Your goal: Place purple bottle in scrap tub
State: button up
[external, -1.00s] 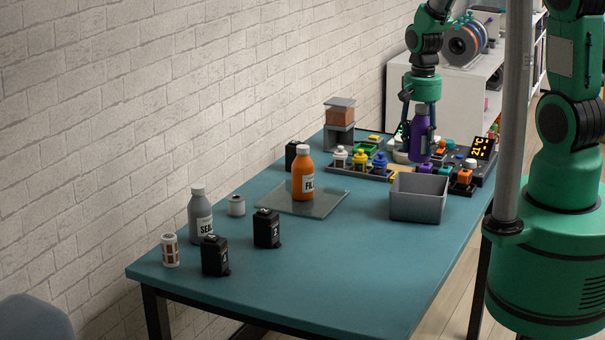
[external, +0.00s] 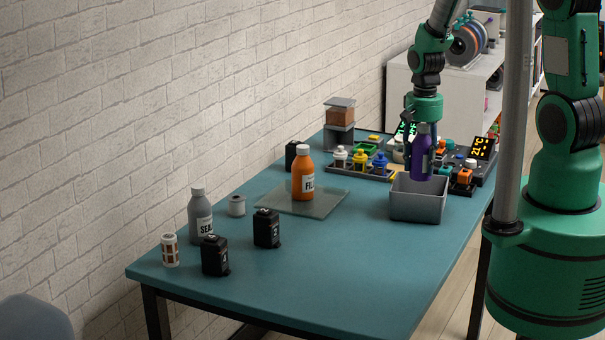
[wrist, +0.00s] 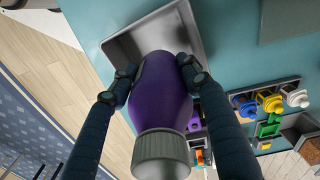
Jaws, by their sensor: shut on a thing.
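The purple bottle (external: 421,154) has a grey cap and is held upright in the external view. My gripper (external: 423,143) is shut on it, with one finger on each side. In the wrist view the bottle (wrist: 160,97) sits between the two fingers of my gripper (wrist: 155,80), cap toward the camera. The scrap tub (external: 416,208) is a grey open box on the teal table. The bottle's lower end is over the tub's back part, about at rim height. The tub (wrist: 113,47) also shows beyond the bottle in the wrist view. Part of its inside is hidden by the bottle.
An orange bottle (external: 304,177) stands on a glass plate (external: 327,206) left of the tub. A rack with small coloured bottles (external: 360,160) and a display panel (external: 482,148) are behind. A grey bottle (external: 199,217) and black canisters (external: 215,257) stand at the front left. The table's front right is clear.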

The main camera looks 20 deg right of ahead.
aim_at(420, 180)
jog(key=shift+f+b, duration=0.45)
jog(key=shift+f, duration=2.4)
jog(key=shift+f+b, duration=0.3)
jog(key=shift+f, duration=1.55)
jog(key=shift+f, duration=0.15)
jog(key=o, duration=1.4)
notch_tip(420, 180, up, 12)
jog(key=shift+r+p, duration=0.15)
jog(key=shift+p, duration=0.85)
